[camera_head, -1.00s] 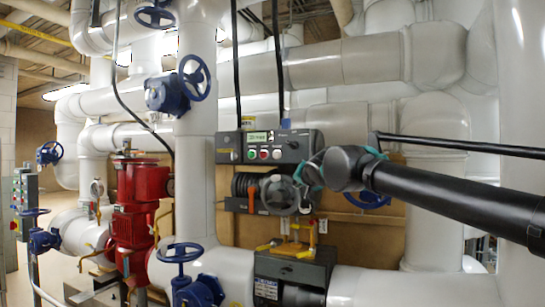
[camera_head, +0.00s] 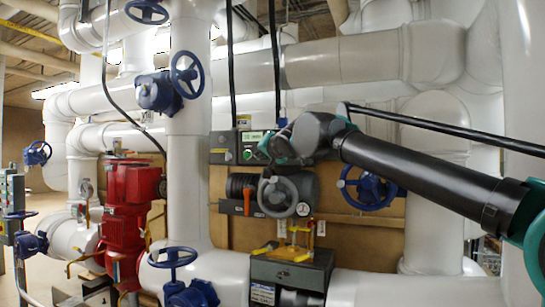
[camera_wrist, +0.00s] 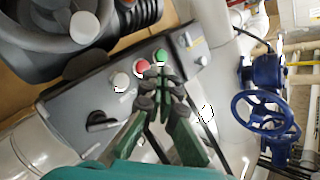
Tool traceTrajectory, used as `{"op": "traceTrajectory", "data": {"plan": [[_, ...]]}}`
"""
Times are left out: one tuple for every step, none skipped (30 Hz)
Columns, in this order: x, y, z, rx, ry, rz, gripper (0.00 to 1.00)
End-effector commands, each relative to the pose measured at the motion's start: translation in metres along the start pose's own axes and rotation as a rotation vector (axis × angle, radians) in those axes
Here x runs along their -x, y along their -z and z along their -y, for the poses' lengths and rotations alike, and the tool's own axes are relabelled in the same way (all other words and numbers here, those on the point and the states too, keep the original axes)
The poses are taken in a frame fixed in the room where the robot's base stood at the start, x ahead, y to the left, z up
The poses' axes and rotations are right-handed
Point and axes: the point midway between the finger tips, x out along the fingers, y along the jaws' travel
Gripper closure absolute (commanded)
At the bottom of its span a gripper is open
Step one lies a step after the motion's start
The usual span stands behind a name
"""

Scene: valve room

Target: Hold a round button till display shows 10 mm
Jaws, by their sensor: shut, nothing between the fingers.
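A grey control panel (camera_head: 224,140) is mounted on the brown board, with a small green-lit display (camera_head: 252,137) whose reading is too small to make out. The wrist view shows a row of round buttons: white (camera_wrist: 120,82), red (camera_wrist: 142,67) and green (camera_wrist: 160,56). A black rotary knob (camera_wrist: 101,121) sits beside them. My gripper (camera_wrist: 158,74) is shut and empty, its tips over the panel close to the red and green buttons. I cannot tell whether they touch. In the head view the green button (camera_head: 248,154) shows, while my gripper (camera_head: 269,148) covers the panel's middle and right.
A grey actuator with a round wheel (camera_head: 278,194) is just below the panel. Blue handwheel valves (camera_head: 187,74), a red pump (camera_head: 132,195) and thick white pipes (camera_head: 190,200) surround it. Another blue handwheel (camera_head: 370,188) sits behind my arm.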

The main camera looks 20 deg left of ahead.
Motion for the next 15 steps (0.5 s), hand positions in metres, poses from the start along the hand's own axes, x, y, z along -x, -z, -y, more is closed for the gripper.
{"op": "traceTrajectory", "data": {"plan": [[-0.004,0.003,-0.003,-0.001,-0.002,-0.001,1.0],[-0.006,0.005,-0.005,-0.002,-0.003,-0.001,1.0],[-0.009,0.007,-0.008,-0.002,-0.003,-0.001,1.0],[-0.012,0.009,-0.009,-0.003,-0.003,-0.001,1.0],[-0.015,0.011,-0.012,-0.003,-0.003,-0.002,1.0],[-0.018,0.014,-0.015,-0.002,-0.003,-0.003,1.0],[-0.02,0.016,-0.016,-0.002,-0.002,-0.002,1.0],[-0.022,0.017,-0.017,-0.002,-0.002,-0.002,1.0],[-0.026,0.019,-0.019,-0.002,-0.002,-0.001,1.0],[-0.028,0.021,-0.021,-0.002,-0.002,-0.001,1.0],[-0.03,0.022,-0.023,-0.002,-0.002,-0.001,1.0],[-0.033,0.025,-0.025,-0.003,-0.002,-0.002,1.0],[-0.035,0.027,-0.027,-0.002,-0.002,-0.003,1.0],[-0.037,0.028,-0.028,-0.002,-0.002,-0.003,1.0],[-0.04,0.03,-0.03,-0.003,-0.002,-0.002,1.0]]}}
